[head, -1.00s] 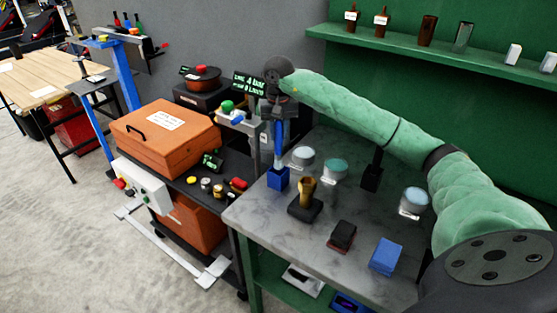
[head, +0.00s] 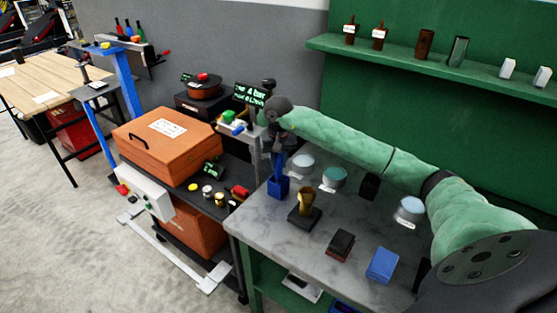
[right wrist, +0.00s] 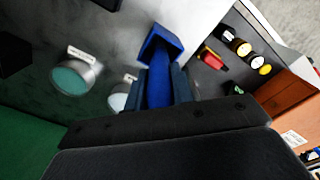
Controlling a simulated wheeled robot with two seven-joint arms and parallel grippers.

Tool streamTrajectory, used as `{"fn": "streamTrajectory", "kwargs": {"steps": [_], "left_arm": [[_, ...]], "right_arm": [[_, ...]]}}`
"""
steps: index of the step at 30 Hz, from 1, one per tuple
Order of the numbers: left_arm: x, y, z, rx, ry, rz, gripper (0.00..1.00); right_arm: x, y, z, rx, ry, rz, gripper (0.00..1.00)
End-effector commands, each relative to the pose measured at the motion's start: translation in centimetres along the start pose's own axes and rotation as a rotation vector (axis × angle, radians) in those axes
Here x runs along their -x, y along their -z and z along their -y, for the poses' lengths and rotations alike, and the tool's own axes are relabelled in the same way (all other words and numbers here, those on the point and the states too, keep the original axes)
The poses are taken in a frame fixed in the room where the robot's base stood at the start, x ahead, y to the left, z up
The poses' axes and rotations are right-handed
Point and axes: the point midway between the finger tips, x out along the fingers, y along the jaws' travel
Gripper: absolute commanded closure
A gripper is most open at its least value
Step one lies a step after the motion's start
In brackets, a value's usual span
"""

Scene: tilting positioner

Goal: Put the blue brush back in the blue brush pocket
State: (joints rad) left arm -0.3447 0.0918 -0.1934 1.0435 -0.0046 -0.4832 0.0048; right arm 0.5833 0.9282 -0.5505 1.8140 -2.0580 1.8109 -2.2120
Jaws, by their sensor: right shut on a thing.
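The blue brush (head: 279,164) is upright in my right gripper (head: 279,150), which is shut on it above the blue pocket. The blue brush pocket (head: 278,188) is a small square blue holder at the left back of the grey bench top. The brush's lower end meets the pocket's mouth in the head view; how deep it sits inside is hidden. In the right wrist view the brush (right wrist: 159,88) runs between my two fingers towards the pocket (right wrist: 163,41), and its far end overlaps the opening. My left gripper is not in view.
The grey bench (head: 300,243) also holds a dark stand with a tan-handled item (head: 305,203), a dark red-edged block (head: 340,245), a blue block (head: 382,265) and several round jars, one teal-topped (head: 334,177). A cart with an orange case (head: 165,145) stands left.

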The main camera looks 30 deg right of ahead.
Motion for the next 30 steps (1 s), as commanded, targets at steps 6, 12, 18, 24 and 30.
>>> {"fn": "streamTrajectory", "kwargs": {"steps": [6, 12, 18, 24, 30], "left_arm": [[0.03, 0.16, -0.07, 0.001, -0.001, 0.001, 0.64], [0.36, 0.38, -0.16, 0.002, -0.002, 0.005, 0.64], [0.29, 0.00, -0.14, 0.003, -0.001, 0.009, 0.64], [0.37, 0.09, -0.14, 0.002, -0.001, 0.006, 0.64], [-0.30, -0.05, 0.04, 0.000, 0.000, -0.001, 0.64]], "right_arm": [[-0.13, 0.02, -0.02, 0.000, 0.000, 0.000, 0.99], [-0.15, 0.01, -0.02, 0.000, -0.001, 0.000, 0.62], [-0.15, 0.01, -0.02, 0.000, 0.000, 0.000, 0.54], [-0.08, 0.01, -0.01, 0.000, 0.000, 0.000, 0.54], [0.22, 0.06, -0.02, 0.000, 0.000, -0.001, 0.54]]}}
